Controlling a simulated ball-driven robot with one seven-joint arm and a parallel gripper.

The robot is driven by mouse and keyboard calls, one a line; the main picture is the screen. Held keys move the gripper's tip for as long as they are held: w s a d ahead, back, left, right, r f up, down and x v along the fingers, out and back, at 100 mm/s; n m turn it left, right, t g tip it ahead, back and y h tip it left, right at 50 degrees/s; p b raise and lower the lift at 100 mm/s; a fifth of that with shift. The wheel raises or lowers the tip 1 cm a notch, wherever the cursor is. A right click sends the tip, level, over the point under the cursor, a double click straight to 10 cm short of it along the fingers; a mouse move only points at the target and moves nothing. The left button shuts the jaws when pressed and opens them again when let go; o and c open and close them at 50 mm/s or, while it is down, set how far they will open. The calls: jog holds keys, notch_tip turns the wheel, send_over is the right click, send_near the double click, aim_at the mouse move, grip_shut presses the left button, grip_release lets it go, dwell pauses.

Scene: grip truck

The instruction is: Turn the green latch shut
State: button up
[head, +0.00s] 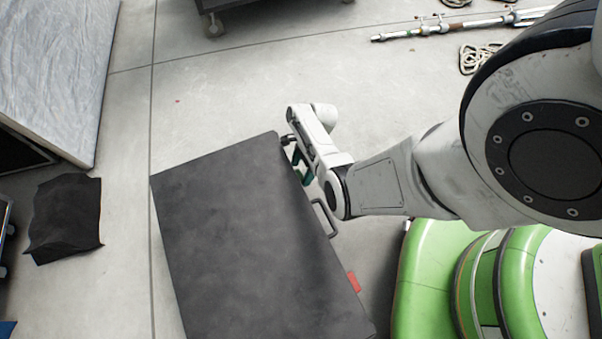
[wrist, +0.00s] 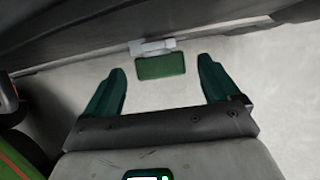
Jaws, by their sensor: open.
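A green latch (wrist: 161,67) shows in the wrist view as a flat green plate hanging below a pale grey mount on the side of a dark case. My gripper (wrist: 161,65) is open, its two dark green fingers spread to the left and right of the plate, with a gap on each side. In the head view my gripper (head: 302,167) is beside the right edge of the dark case (head: 230,230), near its far corner. I cannot make out the latch apart from the green fingers there.
The case has a metal handle (head: 324,217) and a red tag (head: 354,282) on its right side, nearer than my gripper. A black cloth-like bundle (head: 65,218) lies at the left. A metal stand (head: 450,26) lies at the back right. The floor behind the case is clear.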

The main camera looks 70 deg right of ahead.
jog(key=shift+a+f, duration=0.2)
jog(key=shift+f, duration=0.25)
